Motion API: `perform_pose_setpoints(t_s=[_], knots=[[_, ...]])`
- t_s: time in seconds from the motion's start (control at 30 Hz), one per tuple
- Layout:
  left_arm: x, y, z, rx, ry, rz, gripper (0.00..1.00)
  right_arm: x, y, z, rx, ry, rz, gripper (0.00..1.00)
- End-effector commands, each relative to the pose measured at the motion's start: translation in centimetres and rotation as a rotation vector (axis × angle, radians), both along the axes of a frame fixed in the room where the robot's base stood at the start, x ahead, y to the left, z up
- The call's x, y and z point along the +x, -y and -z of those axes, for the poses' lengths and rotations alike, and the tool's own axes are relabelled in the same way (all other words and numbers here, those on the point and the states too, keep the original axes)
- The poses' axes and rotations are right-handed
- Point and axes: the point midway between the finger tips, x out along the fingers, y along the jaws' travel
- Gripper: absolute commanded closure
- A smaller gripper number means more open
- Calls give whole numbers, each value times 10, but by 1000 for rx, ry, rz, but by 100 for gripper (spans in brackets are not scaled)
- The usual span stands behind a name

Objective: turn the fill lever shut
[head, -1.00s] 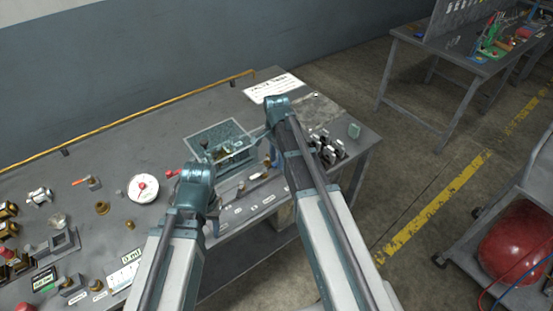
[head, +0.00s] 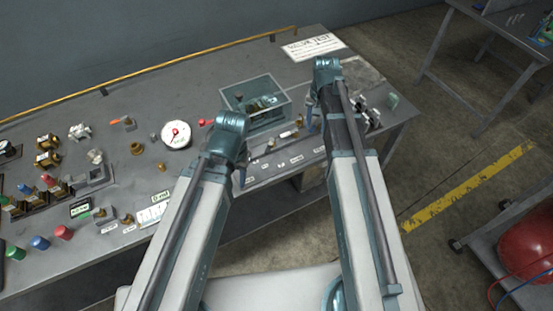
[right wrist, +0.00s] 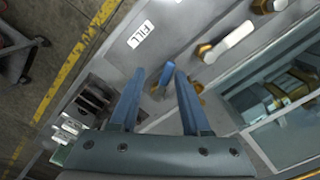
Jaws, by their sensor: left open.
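In the right wrist view, a blue lever handle (right wrist: 166,74) on a brass fitting stands near the FILL label (right wrist: 141,34). My right gripper (right wrist: 160,70) is open, its two blue fingers apart with the blue handle between or just beyond their tips; I cannot tell the depth or any contact. In the head view, my right gripper (head: 311,118) is low beside the right end of the valve row, and the lever is hard to make out there. My left gripper (head: 241,178) is open over the bench's front edge, apart from the lever.
A white-handled valve (right wrist: 238,36) stands beside the blue lever. A clear-walled box (head: 256,101) is behind the valve row. Dark and white blocks (head: 367,112) stand to the right. A round gauge (head: 176,135) and several small fittings cover the bench's left part.

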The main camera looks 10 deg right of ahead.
Motion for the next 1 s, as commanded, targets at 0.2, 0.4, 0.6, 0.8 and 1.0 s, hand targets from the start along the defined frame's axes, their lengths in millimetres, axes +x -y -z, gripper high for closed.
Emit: perform_pose_setpoints(t_s=[0.2, 0.4, 0.6, 0.8, 1.0], knots=[[0, 0, -47, 0, 0, 0, 53, 0, 0, -47, 0, 0, 3, 53], [0, 0, -78, 0, 0, 0, 53, 1, -1, -78, 0, 0, 4, 53], [0, 0, -108, 0, 0, 0, 53, 1, 0, -108, 0, 0, 5, 53], [0, 0, -135, 0, 0, 0, 53, 1, 0, -135, 0, 0, 5, 53], [0, 0, -124, 0, 0, 0, 53, -16, -22, -124, -8, -7, -73, 53]])
